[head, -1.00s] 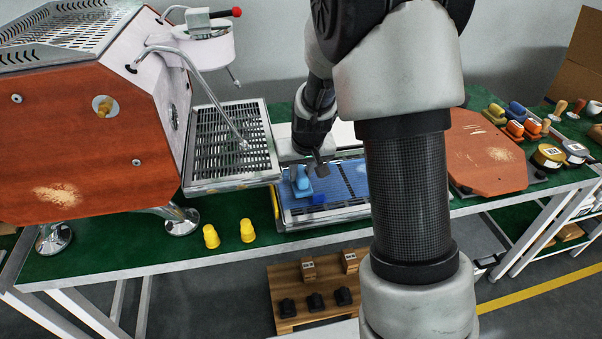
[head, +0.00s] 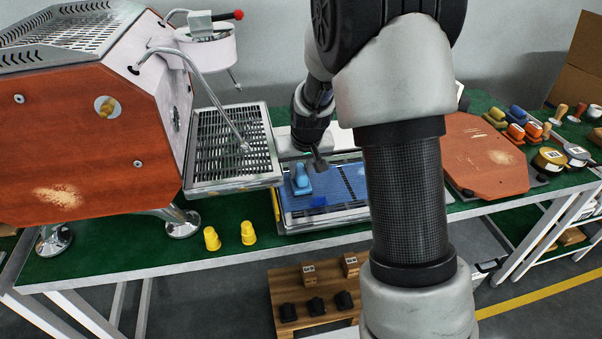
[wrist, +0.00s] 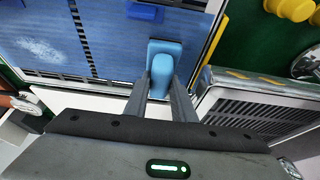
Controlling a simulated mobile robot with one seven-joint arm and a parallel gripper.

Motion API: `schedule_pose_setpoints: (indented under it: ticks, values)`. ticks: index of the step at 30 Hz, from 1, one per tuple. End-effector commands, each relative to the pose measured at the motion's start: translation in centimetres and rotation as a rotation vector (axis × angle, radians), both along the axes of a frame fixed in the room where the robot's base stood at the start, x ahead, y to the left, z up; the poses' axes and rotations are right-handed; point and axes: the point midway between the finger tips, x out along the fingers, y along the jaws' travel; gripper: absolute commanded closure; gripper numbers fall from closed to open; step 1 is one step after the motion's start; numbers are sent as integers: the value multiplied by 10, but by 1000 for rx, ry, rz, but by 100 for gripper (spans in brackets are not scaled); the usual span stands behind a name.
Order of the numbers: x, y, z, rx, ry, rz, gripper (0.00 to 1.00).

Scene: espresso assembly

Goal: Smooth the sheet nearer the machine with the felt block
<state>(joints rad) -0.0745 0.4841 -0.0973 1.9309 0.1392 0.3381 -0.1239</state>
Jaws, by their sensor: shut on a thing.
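The light blue felt block (head: 301,180) sits on the blue sheet nearer the machine (head: 292,204), close to that sheet's machine-side edge. My gripper (head: 318,163) is shut on the block's upright handle. In the wrist view, my gripper (wrist: 161,85) pinches the handle of the felt block (wrist: 166,47), and the block appears flat over the sheet (wrist: 115,35). Whether its underside presses on the sheet I cannot tell. A second blue sheet (wrist: 35,30) lies beyond a dark gap and bears a pale, speckled patch. My arm hides part of the sheets in the head view.
The espresso machine (head: 75,150) stands left, its slotted drip tray (head: 232,150) beside the sheets. Two yellow cups (head: 248,232) stand in front. A dusty wooden panel (head: 485,155) and several handled tools (head: 515,130) are on the right. A dark blue piece (wrist: 145,12) lies on the sheet.

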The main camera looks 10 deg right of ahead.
Motion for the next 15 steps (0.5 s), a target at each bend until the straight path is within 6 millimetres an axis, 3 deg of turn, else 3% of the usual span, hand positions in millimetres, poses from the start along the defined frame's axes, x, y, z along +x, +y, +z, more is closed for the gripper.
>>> schedule_pose_setpoints:
  ticks: [2, 6, 15]
  values:
    - [2, 0, -3, 0, 1, 0, 98]
    - [4, -1, 24, 0, -2, 1, 98]
    - [7, -3, 53, 0, -1, 1, 98]
